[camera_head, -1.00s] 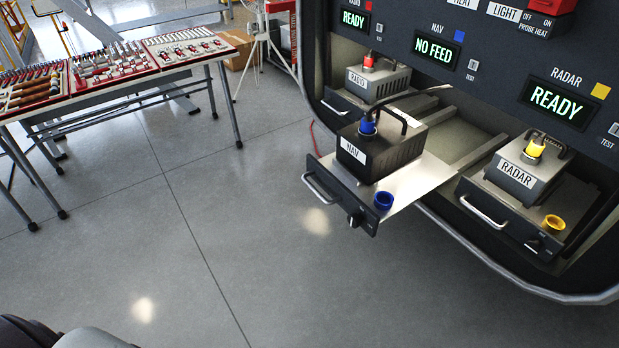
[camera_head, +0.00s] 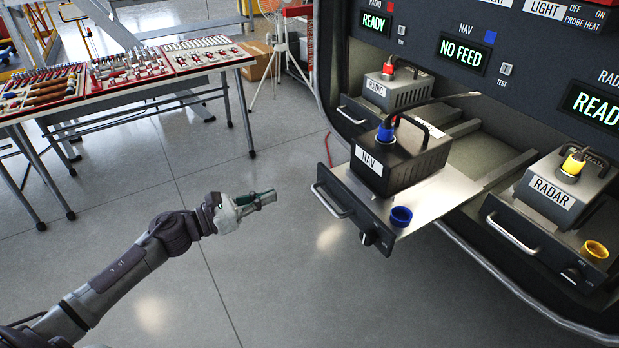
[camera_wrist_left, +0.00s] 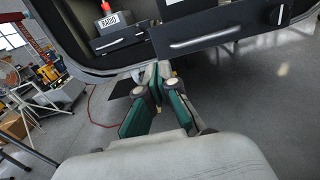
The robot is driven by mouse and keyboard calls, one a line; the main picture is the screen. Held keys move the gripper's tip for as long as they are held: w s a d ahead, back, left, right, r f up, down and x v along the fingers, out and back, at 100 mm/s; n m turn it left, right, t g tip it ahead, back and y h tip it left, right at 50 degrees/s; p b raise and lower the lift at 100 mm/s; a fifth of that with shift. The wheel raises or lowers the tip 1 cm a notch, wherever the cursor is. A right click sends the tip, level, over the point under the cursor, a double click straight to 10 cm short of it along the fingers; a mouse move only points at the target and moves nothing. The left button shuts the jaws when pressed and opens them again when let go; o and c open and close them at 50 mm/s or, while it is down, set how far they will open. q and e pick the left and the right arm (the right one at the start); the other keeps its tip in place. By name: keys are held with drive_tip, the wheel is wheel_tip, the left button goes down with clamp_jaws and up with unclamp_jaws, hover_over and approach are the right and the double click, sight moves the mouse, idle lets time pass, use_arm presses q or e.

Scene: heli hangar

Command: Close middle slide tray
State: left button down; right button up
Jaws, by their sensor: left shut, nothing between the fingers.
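The middle slide tray (camera_head: 442,198) is pulled out of the console and carries the NAV box (camera_head: 405,158), which has a blue connector and a cable on top. My right gripper is not in view.
The RADIO tray (camera_head: 352,110) and RADAR tray (camera_head: 520,228) sit inside the console on either side. The display (camera_head: 463,53) reads NO FEED. A tool table (camera_head: 120,80) stands at the back left.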

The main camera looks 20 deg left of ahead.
sight(319, 176)
use_arm(q)
drive_tip(key=p+x, duration=0.3)
drive_tip(key=x, duration=0.7)
drive_tip(key=shift+w+d+r+p, duration=0.1)
drive_tip(key=shift+r+p, duration=0.05)
drive_tip(key=shift+p, duration=0.15)
drive_tip(key=shift+w+d, duration=0.45)
drive_tip(key=shift+w, duration=0.1)
drive_tip(key=shift+w, duration=0.1)
